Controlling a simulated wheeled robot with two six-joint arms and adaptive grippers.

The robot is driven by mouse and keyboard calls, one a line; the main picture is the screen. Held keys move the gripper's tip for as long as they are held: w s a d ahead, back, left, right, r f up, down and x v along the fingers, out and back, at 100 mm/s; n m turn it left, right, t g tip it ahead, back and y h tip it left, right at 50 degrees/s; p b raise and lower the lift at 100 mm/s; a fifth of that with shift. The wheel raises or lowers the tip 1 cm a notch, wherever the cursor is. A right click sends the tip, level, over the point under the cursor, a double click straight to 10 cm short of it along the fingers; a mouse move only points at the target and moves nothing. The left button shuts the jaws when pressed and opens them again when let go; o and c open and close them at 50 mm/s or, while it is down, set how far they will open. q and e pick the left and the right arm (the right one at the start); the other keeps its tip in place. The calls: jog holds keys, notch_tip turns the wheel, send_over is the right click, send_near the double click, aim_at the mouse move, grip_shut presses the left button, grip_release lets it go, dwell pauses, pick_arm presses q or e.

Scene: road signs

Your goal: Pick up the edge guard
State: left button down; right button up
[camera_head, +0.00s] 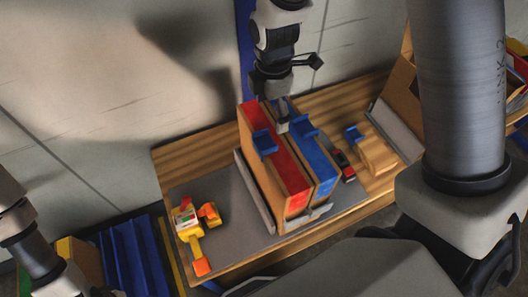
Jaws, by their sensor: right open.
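Blue angled pieces that look like edge guards sit on the tops of two tall upright boxes: one on the red-topped box (290,178), a blue piece (264,143), and another blue piece (304,128) by the blue-topped box (316,160). Which one is the task's edge guard I cannot tell. My right gripper (283,117) points down from the top, open, between the first two pieces; contact is unclear. My left arm shows at the lower left, its gripper out of view.
The boxes stand on a wooden table (180,160) with a grey mat (222,196). A yellow and orange tool (189,226) lies at the left. A small red and black item (344,166) is right of the boxes. A blue ribbed bin (136,258) stands at the lower left.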

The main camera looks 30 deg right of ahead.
aim_at(272, 141)
jog(key=shift+w+f+b, duration=0.25)
jog(key=shift+f+b, duration=0.15)
jog(key=shift+f, duration=0.9)
jog(key=f+p, duration=0.1)
jog(key=f, duration=0.1)
jog(key=s+f+p, duration=0.1)
jog(key=f, duration=0.1)
jog(key=shift+f, duration=0.2)
jog(key=shift+w+f, duration=0.25)
jog(key=shift+f, duration=1)
jog(key=shift+s+r, duration=0.1)
jog(key=shift+s, duration=0.05)
jog(key=c, duration=0.4)
pick_arm(q)
jog(key=shift+w+r, duration=0.1)
jog(key=shift+r, duration=0.05)
pick_arm(e)
jog(key=c, duration=0.8)
